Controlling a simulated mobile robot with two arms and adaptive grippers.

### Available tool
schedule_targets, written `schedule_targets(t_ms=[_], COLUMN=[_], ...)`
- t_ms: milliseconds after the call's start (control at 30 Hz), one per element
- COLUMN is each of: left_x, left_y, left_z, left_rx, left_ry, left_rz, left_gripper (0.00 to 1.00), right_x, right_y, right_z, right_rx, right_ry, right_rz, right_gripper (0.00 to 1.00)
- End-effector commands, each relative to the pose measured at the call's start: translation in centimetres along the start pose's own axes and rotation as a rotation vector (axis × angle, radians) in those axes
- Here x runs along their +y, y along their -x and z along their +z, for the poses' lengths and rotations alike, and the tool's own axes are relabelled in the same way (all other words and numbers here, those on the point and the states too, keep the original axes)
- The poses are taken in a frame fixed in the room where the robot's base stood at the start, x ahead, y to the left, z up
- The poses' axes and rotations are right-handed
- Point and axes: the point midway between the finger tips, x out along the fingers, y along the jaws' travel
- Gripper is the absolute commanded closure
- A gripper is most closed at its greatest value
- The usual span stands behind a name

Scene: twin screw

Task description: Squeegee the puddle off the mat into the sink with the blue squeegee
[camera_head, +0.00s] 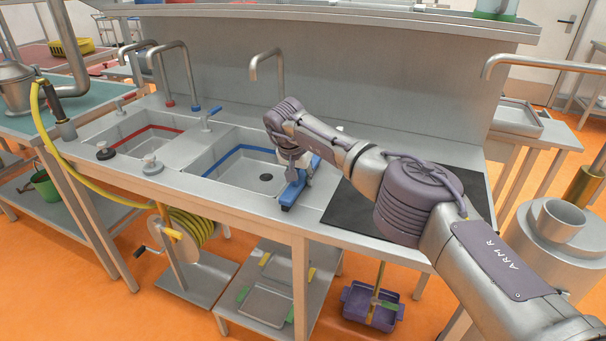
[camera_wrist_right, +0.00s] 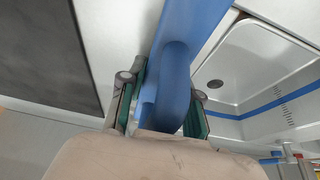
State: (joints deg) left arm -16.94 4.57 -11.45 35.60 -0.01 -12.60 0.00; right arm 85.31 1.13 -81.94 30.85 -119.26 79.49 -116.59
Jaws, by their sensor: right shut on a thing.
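The blue squeegee (camera_head: 293,188) is over the steel strip between the blue-striped sink and the mat. My right gripper (camera_head: 297,168) is shut on its handle, and the wrist view shows the gripper's fingers (camera_wrist_right: 163,102) on both sides of the blue handle (camera_wrist_right: 183,62). The dark mat (camera_head: 365,213) lies to the right on the counter; it is at the left in the wrist view (camera_wrist_right: 45,50). The sink (camera_head: 225,179) with a drain is to the left; it is at the right in the wrist view (camera_wrist_right: 245,68). I cannot make out a puddle. My left gripper is not in view.
A second, red-striped sink (camera_head: 135,126) is further left. Taps (camera_head: 266,68) stand behind the sinks. A yellow hose (camera_head: 75,165) hangs at the counter's left. A purple caddy (camera_head: 370,308) is below the counter. My right arm covers part of the mat.

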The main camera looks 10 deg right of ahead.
Motion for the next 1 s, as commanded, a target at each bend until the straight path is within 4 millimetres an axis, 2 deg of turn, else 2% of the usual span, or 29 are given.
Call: schedule_targets(t_ms=[267,800,1000], left_x=[0.1,0.0,0.0], left_y=[0.5,4.3,5.0], left_z=[0.5,0.1,0.0], left_rx=[-0.007,-0.007,-0.007], left_ry=[0.0,0.0,0.0], left_rz=[0.001,0.001,0.001], left_gripper=[0.6,0.6,0.6], right_x=[0.0,0.0,0.0], right_y=[0.7,5.7,6.6], right_z=[-0.3,-2.4,-2.8], right_rx=[0.002,0.002,0.001], right_ry=[0.0,0.001,0.001], right_rz=[-0.001,-0.001,-0.001], right_gripper=[1.0,1.0,1.0])
